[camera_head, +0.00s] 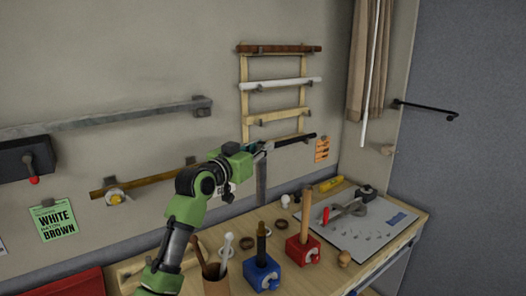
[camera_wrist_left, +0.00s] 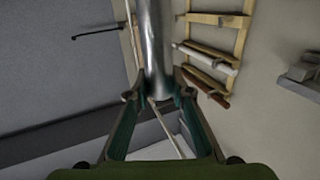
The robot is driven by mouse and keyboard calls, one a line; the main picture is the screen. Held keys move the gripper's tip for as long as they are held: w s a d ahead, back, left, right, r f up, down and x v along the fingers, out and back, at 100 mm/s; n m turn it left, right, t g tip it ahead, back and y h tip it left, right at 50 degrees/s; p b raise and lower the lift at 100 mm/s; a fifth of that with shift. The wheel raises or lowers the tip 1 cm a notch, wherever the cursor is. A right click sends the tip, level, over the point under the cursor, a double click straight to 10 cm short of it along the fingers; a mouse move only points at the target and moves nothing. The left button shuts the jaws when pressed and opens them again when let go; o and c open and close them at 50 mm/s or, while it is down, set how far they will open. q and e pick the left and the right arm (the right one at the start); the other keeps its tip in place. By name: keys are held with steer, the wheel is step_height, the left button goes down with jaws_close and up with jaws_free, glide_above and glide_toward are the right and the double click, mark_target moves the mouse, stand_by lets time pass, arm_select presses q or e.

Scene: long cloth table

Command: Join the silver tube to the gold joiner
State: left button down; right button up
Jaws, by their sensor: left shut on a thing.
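The silver tube (camera_head: 261,182) hangs upright below my left gripper (camera_head: 260,149), in front of the wall above the table's back edge. In the left wrist view the silver tube (camera_wrist_left: 153,40) stands between the two green fingers of my left gripper (camera_wrist_left: 157,98), which are shut on it. I cannot pick out the gold joiner for certain. A dull gold rod (camera_head: 150,182) is on the wall left of my left gripper, with a pale round fitting (camera_head: 115,197) and yellow knob near its left end. My right gripper is not in view.
A wall rack (camera_head: 243,90) with several rods stands behind my gripper. The wooden table (camera_head: 330,272) holds a blue block (camera_head: 262,274), a red block (camera_head: 302,251), both with upright rods, a brown cup (camera_head: 215,283), small rings and a grey board (camera_head: 378,240).

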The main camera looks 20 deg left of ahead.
mark_target(259, 167)
arm_select(q)
steer(key=shift+a, duration=0.1)
steer(key=shift+r, duration=0.1)
steer(key=shift+s, duration=0.1)
steer(key=shift+f+b, duration=1.6)
steer(key=shift+f, duration=1.35)
steer(key=shift+p, duration=0.45)
